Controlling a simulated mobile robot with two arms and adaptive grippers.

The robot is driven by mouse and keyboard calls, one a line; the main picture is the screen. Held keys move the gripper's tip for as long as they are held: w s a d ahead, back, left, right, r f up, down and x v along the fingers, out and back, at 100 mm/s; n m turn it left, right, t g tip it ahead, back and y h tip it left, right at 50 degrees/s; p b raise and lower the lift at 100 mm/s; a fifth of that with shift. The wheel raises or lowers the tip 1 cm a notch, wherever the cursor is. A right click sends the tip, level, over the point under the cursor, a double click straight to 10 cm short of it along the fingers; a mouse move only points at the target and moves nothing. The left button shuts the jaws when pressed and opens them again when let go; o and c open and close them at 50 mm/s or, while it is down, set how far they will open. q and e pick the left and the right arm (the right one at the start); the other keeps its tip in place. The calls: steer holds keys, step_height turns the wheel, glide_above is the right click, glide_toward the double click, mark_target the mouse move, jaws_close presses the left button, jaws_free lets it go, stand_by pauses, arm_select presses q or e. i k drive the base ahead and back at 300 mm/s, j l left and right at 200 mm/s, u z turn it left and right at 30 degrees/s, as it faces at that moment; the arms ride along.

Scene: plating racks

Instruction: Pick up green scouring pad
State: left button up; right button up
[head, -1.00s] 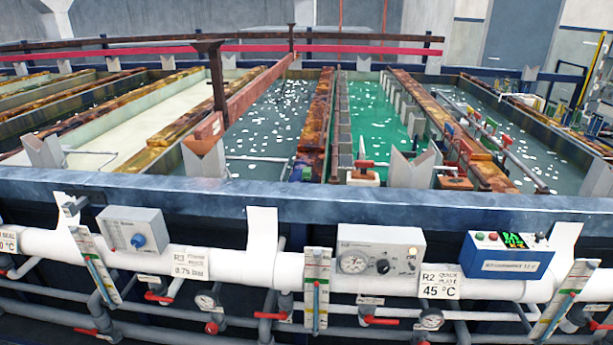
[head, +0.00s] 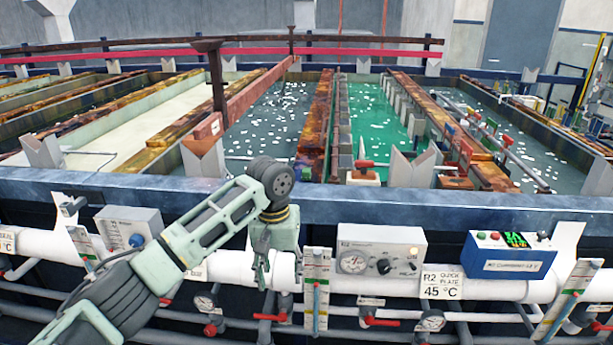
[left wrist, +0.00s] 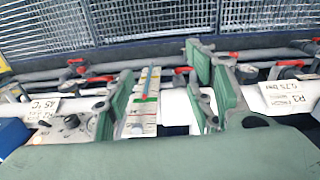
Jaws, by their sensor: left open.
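I cannot make out a green scouring pad in either view. My left gripper (head: 262,274) hangs pointing down in front of the white pipe, just left of an upright sight gauge (head: 317,288). In the left wrist view my left gripper (left wrist: 163,82) has its green fingers spread wide, with nothing between them but the gauge (left wrist: 146,95) behind. My right gripper is in neither view.
A blue ledge (head: 420,208) runs along the front of the tanks. Below it, a white pipe (head: 505,288) carries a grey dial box (head: 381,250) and a blue-and-white box with a green display (head: 507,256). Red-handled valves (head: 380,320) stick out lower down.

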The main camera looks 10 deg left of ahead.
mark_target(306, 174)
steer(key=i, duration=2)
